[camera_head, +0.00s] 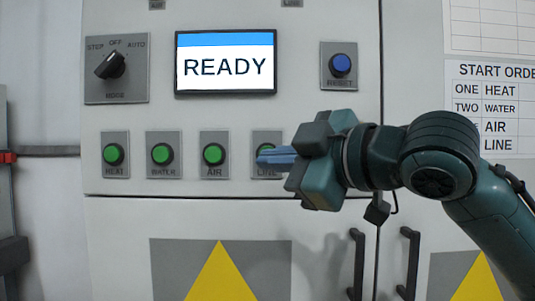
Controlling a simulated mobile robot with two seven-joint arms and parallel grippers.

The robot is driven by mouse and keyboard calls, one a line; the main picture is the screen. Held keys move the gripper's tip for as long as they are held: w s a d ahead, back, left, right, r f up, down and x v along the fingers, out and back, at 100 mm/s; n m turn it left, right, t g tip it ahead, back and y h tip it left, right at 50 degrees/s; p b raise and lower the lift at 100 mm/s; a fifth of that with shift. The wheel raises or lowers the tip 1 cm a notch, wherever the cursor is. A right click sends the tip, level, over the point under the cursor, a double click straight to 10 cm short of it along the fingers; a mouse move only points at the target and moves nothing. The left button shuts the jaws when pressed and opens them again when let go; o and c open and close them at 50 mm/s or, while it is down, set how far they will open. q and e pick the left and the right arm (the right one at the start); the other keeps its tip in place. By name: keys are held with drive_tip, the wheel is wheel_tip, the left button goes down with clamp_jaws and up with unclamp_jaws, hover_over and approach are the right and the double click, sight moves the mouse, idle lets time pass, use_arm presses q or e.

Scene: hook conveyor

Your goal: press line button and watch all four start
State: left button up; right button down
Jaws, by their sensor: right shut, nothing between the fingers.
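The LINE button (266,151) is a green push button on a grey plate, the rightmost of the row. My right gripper (260,156) is shut and empty. Its blue fingertips lie over the button's lower part in the picture; whether they touch it I cannot tell. The HEAT (113,154), WATER (162,154) and AIR (213,154) buttons are green and sit in the same row to the left. The screen (226,66) reads READY under a blue bar. My left gripper is not in view.
A blue RESET button (340,65) is above my gripper. A START ORDER sheet (490,110) hangs at right. Black door handles (357,265) stand out below my arm.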

use_arm(q)
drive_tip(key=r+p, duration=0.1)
drive_tip(key=p, duration=0.1)
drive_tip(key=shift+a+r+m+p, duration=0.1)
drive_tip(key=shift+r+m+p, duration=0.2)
drive_tip(key=shift+p, duration=0.05)
use_arm(e)
drive_tip(key=w, duration=0.6)
drive_tip(key=shift+w, duration=0.35)
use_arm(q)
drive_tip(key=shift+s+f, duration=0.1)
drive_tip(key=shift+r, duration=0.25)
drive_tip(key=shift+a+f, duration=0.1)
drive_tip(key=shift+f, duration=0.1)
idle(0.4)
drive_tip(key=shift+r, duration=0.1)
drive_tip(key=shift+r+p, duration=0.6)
use_arm(e)
drive_tip(key=shift+w, duration=0.4)
